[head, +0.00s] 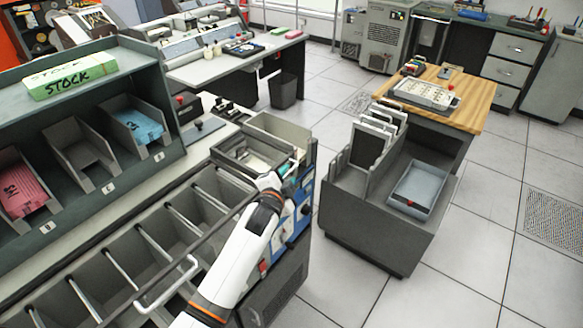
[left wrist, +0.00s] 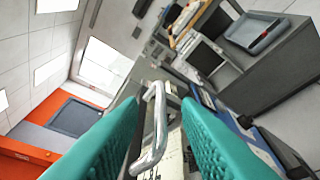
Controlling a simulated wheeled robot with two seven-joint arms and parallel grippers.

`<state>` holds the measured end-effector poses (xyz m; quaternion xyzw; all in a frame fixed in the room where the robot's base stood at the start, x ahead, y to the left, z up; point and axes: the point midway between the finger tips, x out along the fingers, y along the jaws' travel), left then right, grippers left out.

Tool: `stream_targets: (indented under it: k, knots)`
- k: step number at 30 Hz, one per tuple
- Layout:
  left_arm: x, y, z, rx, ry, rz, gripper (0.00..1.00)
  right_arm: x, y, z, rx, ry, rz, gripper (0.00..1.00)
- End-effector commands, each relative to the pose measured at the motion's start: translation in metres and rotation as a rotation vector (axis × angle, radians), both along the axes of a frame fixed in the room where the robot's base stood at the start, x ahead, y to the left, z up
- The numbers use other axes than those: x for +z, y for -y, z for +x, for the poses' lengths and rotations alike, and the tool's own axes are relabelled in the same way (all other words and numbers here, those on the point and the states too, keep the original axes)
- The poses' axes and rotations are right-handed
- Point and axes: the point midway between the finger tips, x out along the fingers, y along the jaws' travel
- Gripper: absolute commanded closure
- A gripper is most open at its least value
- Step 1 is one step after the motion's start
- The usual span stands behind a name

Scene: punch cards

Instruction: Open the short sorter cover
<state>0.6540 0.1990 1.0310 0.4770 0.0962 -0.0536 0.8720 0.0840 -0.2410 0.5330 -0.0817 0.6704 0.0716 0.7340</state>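The card sorter (head: 125,232) runs across the lower left of the head view, with a row of open pockets. At its right end is a short framed section (head: 235,150) with pale parts inside, which I take to be the short cover's place. My left gripper (head: 291,166) is at the right side of this section, partly hidden by my arm. In the left wrist view its two teal fingers (left wrist: 160,105) are apart. A silver bar handle (left wrist: 157,125) shows between them, with gaps on both sides. Whether the fingers reach around it is unclear. My right gripper is out of view.
A long bar with a second silver handle (head: 168,286) lies along the pockets, beside my left arm. A shelf with stock cards (head: 72,76) stands behind the sorter. A grey card cart (head: 375,225) stands to the right, across a strip of free floor.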

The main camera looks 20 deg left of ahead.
Motion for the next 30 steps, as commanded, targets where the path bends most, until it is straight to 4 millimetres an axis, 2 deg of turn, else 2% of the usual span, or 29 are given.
stream_targets:
  k: [3,9,22,27,30]
  knots:
    - [-0.003,0.001,0.019,-0.001,0.000,-0.001,0.69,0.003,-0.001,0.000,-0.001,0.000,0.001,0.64]
    - [-0.008,0.000,0.038,0.001,-0.001,-0.001,0.69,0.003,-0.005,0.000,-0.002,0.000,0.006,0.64]
    - [-0.010,0.001,0.044,-0.001,0.001,-0.001,0.69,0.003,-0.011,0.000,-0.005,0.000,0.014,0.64]
    - [-0.011,0.001,0.044,-0.001,0.000,-0.001,0.97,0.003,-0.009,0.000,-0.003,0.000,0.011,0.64]
    - [-0.011,0.001,0.044,-0.001,-0.002,-0.002,1.00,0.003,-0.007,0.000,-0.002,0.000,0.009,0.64]
